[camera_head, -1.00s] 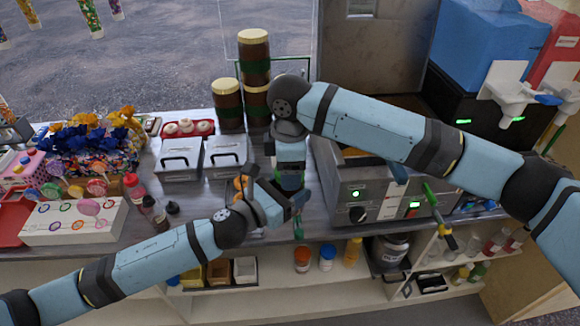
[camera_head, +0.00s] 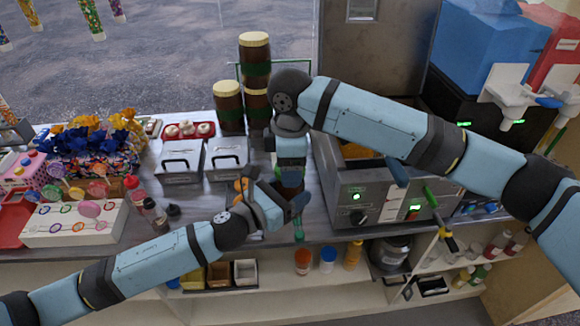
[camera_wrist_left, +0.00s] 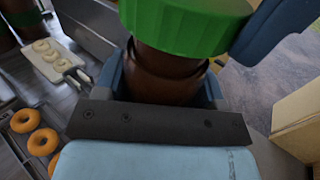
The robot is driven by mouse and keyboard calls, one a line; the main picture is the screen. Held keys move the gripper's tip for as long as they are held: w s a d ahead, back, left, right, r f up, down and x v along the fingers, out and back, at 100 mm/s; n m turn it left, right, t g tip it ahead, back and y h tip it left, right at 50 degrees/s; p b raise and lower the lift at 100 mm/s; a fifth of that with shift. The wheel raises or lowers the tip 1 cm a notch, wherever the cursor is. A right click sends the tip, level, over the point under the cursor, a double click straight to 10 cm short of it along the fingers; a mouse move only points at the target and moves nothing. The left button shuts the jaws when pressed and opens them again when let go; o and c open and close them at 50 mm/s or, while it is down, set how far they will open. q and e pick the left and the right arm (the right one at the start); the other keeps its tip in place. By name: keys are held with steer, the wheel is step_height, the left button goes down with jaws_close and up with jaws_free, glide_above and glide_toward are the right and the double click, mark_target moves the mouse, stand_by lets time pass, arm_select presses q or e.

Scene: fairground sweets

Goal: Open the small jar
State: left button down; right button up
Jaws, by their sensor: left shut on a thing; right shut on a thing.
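The small jar has a brown body (camera_wrist_left: 165,72) and a ribbed green lid (camera_wrist_left: 185,22), both large in the left wrist view. In the head view it is mostly hidden between my two grippers. My left gripper (camera_wrist_left: 172,85) is shut around the brown body, one finger on each side; in the head view it comes in low from the left (camera_head: 286,196). My right gripper (camera_head: 291,174) comes down from above and is shut at the green lid. One of its dark blue fingers shows beside the lid in the left wrist view. The lid still sits over the body.
A grey machine (camera_head: 385,197) with lit displays stands close to the right. Grey lidded bins (camera_head: 181,162) and tall brown jars (camera_head: 229,108) with cream lids are behind and left. Sauce bottles (camera_head: 154,213) stand left. Orange doughnuts (camera_wrist_left: 43,142) lie near my left wrist.

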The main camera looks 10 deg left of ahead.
mark_target(290, 192)
arm_select(q)
steer(key=shift+r, duration=0.1)
arm_select(e)
steer(key=shift+r, duration=0.3)
